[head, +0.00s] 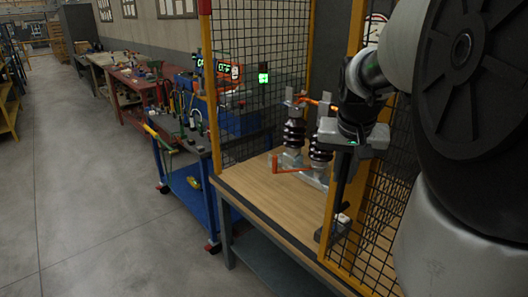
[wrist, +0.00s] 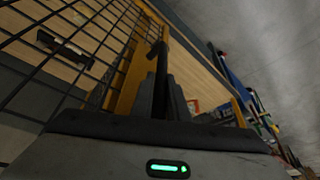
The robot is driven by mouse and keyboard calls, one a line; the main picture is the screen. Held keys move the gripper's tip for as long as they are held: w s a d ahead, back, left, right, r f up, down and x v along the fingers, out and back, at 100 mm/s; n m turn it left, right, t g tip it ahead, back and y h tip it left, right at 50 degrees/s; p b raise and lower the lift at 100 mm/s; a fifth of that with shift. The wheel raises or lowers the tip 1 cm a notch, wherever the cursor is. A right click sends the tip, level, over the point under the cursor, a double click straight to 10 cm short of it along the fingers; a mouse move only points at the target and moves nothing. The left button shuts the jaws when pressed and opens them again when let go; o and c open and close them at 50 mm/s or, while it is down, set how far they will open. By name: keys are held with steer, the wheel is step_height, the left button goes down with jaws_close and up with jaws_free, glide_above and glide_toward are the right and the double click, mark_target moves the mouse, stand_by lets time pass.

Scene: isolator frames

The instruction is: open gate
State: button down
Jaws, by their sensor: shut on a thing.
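The gate is a black mesh panel (head: 380,235) in a yellow frame (head: 328,222) on the near right side of the wooden bench. Its mesh (wrist: 75,60) and yellow frame (wrist: 128,78) also show in the wrist view. A dark upright handle bar (head: 341,182) runs along the frame. My gripper (head: 345,148) is shut on this bar near its upper part. In the wrist view the bar (wrist: 160,85) stands between my fingers (wrist: 165,100). My arm hides the upper right of the gate and its hinge side.
The wooden bench (head: 255,185) carries dark ribbed insulators (head: 293,135) with an orange lever (head: 290,170). A fixed mesh wall (head: 260,75) stands behind, beside a yellow post (head: 211,100). A blue tool cart (head: 190,190) is to the left. Floor (head: 90,200) at left is clear.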

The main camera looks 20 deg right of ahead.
steer(key=shift+s+d, duration=0.2)
steer(key=shift+s, duration=0.4)
steer(key=shift+s+d, duration=0.2)
steer(key=shift+s, duration=0.4)
steer(key=shift+r, duration=0.1)
steer(key=c, duration=1.7)
jaws_free()
